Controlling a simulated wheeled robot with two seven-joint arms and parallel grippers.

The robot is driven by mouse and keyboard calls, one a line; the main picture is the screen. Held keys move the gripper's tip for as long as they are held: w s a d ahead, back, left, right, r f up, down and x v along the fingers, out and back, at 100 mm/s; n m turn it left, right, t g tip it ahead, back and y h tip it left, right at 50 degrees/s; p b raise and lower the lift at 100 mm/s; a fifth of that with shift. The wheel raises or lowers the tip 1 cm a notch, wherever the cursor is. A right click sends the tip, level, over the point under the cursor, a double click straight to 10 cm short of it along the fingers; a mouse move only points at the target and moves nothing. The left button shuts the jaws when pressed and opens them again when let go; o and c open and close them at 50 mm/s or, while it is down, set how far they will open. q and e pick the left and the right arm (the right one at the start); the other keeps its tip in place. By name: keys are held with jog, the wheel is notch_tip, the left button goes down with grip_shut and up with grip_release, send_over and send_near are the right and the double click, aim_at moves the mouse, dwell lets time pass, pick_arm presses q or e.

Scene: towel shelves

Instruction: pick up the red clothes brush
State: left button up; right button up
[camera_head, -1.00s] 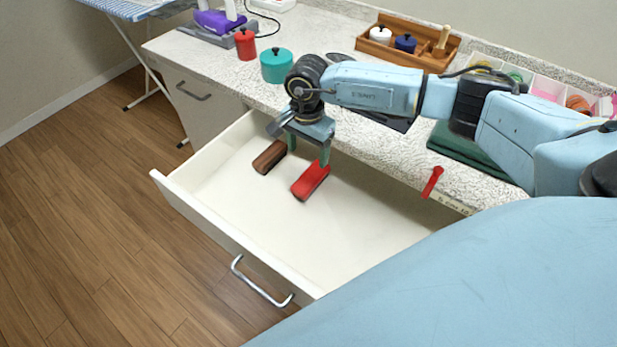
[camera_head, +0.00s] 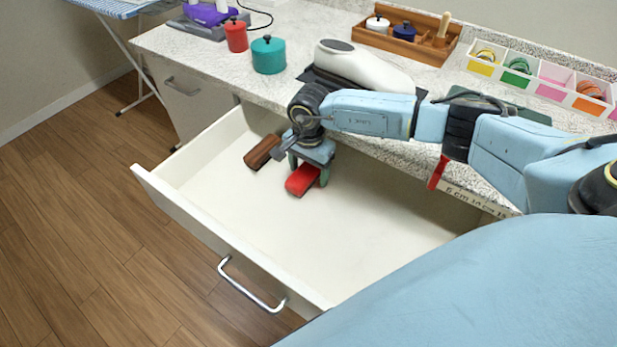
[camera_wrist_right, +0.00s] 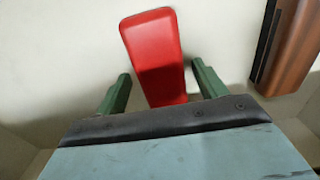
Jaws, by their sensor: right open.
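The red clothes brush (camera_head: 301,180) lies in the open white drawer (camera_head: 225,255). It also shows in the right wrist view (camera_wrist_right: 155,55), reaching between the fingers. My right gripper (camera_head: 309,175) is open and low in the drawer, over the near part of the brush. In the wrist view its two green fingers (camera_wrist_right: 158,92) stand on either side of the brush, with a gap on each side. A brown brush (camera_head: 262,151) lies just left of the red one in the head view and right of it in the wrist view (camera_wrist_right: 292,45). My left gripper is not in view.
The drawer floor to the right is bare. A red strip hangs at the counter edge (camera_head: 438,172).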

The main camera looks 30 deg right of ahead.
jog(key=shift+a+f, duration=0.1)
jog(key=shift+a, duration=0.05)
jog(key=shift+c, duration=0.5)
jog(key=shift+f, duration=0.1)
jog(key=c, duration=1)
